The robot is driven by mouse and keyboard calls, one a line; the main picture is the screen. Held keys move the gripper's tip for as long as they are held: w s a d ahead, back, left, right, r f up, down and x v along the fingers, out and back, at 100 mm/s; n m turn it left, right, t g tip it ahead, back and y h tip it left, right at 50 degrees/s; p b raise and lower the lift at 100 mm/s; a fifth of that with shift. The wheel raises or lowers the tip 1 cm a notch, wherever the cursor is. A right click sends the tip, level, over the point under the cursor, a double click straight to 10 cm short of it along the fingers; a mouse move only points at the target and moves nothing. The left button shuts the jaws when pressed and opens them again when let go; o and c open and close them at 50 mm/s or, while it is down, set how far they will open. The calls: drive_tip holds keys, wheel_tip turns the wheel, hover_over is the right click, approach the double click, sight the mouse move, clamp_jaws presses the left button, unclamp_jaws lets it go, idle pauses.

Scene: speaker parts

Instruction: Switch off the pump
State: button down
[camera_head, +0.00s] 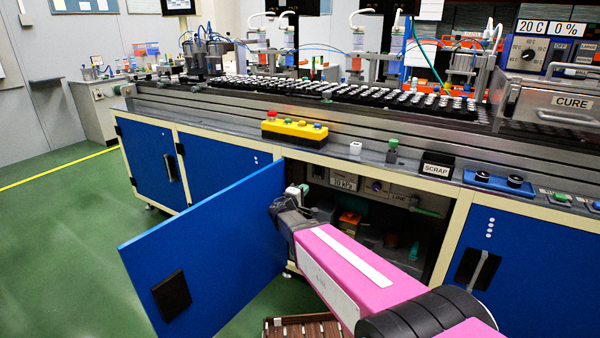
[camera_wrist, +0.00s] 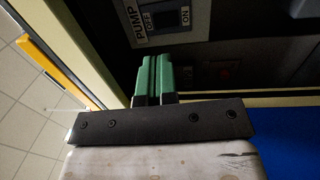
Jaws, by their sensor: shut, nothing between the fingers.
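The pump switch (camera_wrist: 166,18) shows at the top of the wrist view, a grey-blue plate marked PUMP, OFF and ON. The frame's top edge cuts it off, and I cannot tell which way it is set. My gripper (camera_wrist: 153,62) has its two green fingers together, with nothing between them. The fingertips are just below the plate in the picture, near its OFF side; I cannot tell whether they touch it. In the head view my gripper (camera_head: 302,188) is at the left side of the open cabinet's mouth. I cannot make out the pump switch there.
The blue cabinet door (camera_head: 215,245) stands open left of my arm. Inside the cabinet are a 10 kPa display (camera_head: 343,183), a purple knob (camera_head: 376,186) and an orange-topped box (camera_head: 349,222). A brown slotted crate (camera_head: 300,328) sits on the floor below. The green floor at left is clear.

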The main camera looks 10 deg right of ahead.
sight(317, 168)
drive_tip(key=shift+w+a+r+n, duration=0.1)
drive_tip(key=shift+w+a+n, duration=0.05)
drive_tip(key=shift+a, duration=0.3)
drive_tip(key=shift+w+a+r+n, duration=0.1)
drive_tip(key=shift+a+n, duration=0.05)
drive_tip(key=shift+a, duration=0.3)
drive_tip(key=x, duration=1.4)
drive_tip(key=shift+w+a, duration=0.1)
drive_tip(key=shift+w, duration=0.05)
drive_tip(key=shift+w, duration=0.2)
drive_tip(key=shift+s, duration=0.1)
drive_tip(key=s+a+r, duration=0.1)
drive_tip(key=s+a, duration=0.7)
drive_tip(key=s, duration=0.3)
drive_tip(key=shift+s+r, duration=0.2)
drive_tip(key=shift+r, duration=0.2)
